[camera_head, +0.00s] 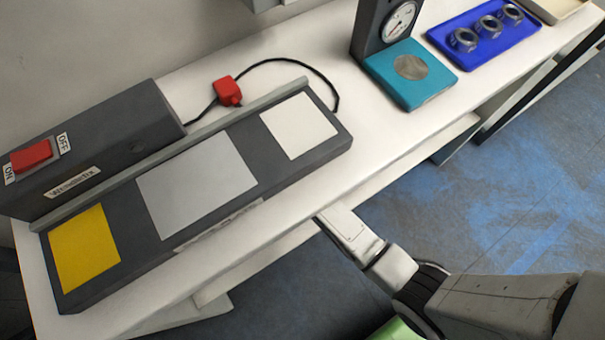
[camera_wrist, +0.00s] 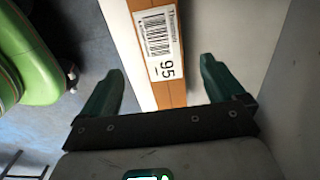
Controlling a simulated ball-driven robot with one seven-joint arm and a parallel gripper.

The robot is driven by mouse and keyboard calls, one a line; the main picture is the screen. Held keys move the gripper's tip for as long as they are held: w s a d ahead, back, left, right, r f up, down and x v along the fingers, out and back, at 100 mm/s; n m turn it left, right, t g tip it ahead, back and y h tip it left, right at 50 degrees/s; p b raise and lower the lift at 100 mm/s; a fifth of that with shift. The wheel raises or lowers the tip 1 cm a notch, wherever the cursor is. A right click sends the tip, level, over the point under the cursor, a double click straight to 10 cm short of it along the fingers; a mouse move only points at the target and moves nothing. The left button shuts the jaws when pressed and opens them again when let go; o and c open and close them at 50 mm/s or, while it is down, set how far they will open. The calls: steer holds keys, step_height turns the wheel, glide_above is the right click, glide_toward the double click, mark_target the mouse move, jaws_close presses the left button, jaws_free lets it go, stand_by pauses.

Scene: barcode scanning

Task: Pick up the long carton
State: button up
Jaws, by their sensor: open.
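The long carton (camera_wrist: 173,98) is orange-brown and shows in the wrist view, running from the top edge down to between my fingers. A white barcode label (camera_wrist: 158,45) marked 95 is on its face. My gripper (camera_wrist: 162,68) is open, with one dark green finger on each side of the carton. There is a visible gap between each finger and the carton. How far the carton lies from the fingers in depth is hard to tell. In the head view neither the carton nor my gripper shows; my arm reaches in beside the bench's front edge.
The white bench (camera_head: 385,135) carries a dark machine with yellow, grey and white pads (camera_head: 300,126) and a red switch (camera_head: 31,155). A gauge (camera_head: 399,22) with a teal plate (camera_head: 424,88) and a blue tray (camera_head: 487,46) with metal rings stand farther right. A lower shelf (camera_head: 262,257) lies under the bench.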

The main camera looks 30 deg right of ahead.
steer(key=f, duration=0.2)
steer(key=f+b, duration=0.1)
steer(key=f, duration=0.1)
steer(key=shift+w+f, duration=0.2)
steer(key=shift+f, duration=0.15)
steer(key=shift+s+a+f+b, duration=0.1)
steer(key=shift+f+b, duration=0.95)
steer(key=shift+f, duration=1.95)
jaws_close()
steer(key=shift+r, duration=0.1)
